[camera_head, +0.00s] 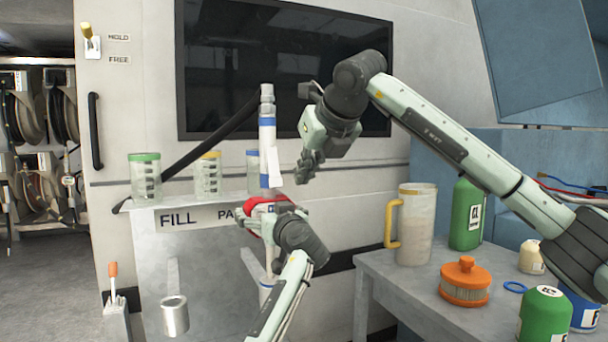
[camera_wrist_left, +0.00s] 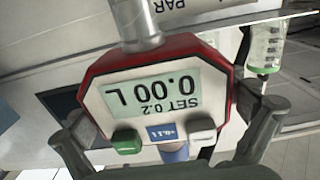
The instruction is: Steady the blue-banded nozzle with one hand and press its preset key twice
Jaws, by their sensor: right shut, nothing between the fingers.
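The blue-banded nozzle (camera_head: 267,138) stands upright in front of the white wall panel, a pale tube with blue bands. Its red meter housing (camera_head: 254,203) shows low on it in the head view. In the left wrist view the meter (camera_wrist_left: 165,75) appears upside down, reading 0.00 L and SET 0.2, with a green key (camera_wrist_left: 126,142), a blue label and a white key (camera_wrist_left: 202,137). My left gripper (camera_wrist_left: 168,125) has its fingers on both sides of the housing; whether they press on it is unclear. My right gripper (camera_head: 303,172) is shut and empty, right of the tube and above the meter.
Clear jars with green (camera_head: 145,178), yellow (camera_head: 208,177) and blue lids stand on the ledge behind. A grey table (camera_head: 385,288) at right holds a jug (camera_head: 413,225), an orange-capped filter (camera_head: 465,283) and green bottles. A metal cup (camera_head: 174,316) is at lower left.

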